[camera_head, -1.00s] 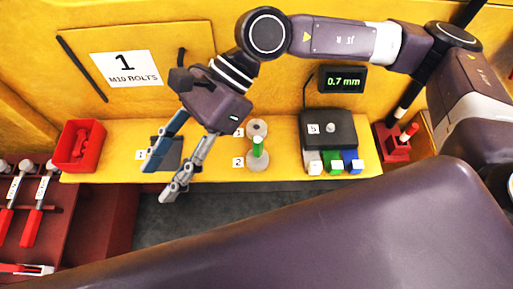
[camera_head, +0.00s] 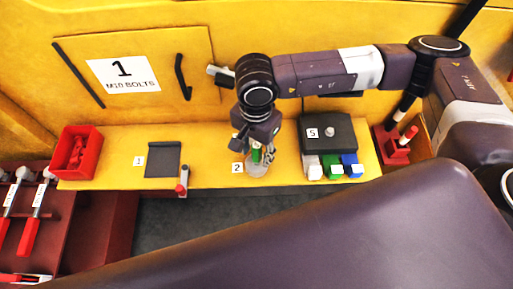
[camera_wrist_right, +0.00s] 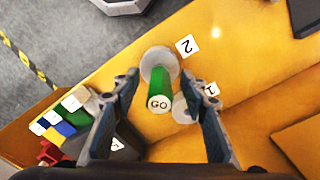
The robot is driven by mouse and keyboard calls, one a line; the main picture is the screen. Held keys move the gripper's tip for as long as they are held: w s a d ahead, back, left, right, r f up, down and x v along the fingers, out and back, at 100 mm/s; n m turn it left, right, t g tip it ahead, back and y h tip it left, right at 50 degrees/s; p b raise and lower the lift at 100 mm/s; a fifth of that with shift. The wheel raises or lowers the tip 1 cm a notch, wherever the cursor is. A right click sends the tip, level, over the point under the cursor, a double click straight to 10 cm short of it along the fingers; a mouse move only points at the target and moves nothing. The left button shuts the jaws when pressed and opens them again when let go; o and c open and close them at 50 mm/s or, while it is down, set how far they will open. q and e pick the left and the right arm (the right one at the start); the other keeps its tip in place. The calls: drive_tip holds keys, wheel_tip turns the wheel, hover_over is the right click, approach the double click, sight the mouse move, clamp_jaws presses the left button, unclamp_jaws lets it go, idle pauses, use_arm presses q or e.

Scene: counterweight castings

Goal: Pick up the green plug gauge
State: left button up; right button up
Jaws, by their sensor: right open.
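The green plug gauge (camera_wrist_right: 162,92) stands on a round grey base (camera_wrist_right: 158,62) beside the label "2"; its end facing the right wrist camera reads "GO". In the head view only a small green part of the gauge (camera_head: 256,156) shows, as my right gripper (camera_head: 262,152) covers the rest. In the right wrist view, my right gripper (camera_wrist_right: 160,80) is open, one finger on each side of the gauge, with gaps visible between them. I cannot tell how far the fingertips reach down along it. My left gripper is in neither view.
A second round grey piece (camera_wrist_right: 184,112) is close to the gauge. A black box (camera_head: 330,130) marked "5" with white, green and blue blocks stands to the right. A dark pad (camera_head: 162,160), a red-tipped item (camera_head: 182,183) and a red bin (camera_head: 77,153) lie left.

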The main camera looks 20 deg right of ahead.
drive_tip(key=shift+f, duration=1.25)
clamp_jaws()
drive_tip(key=shift+r, duration=0.1)
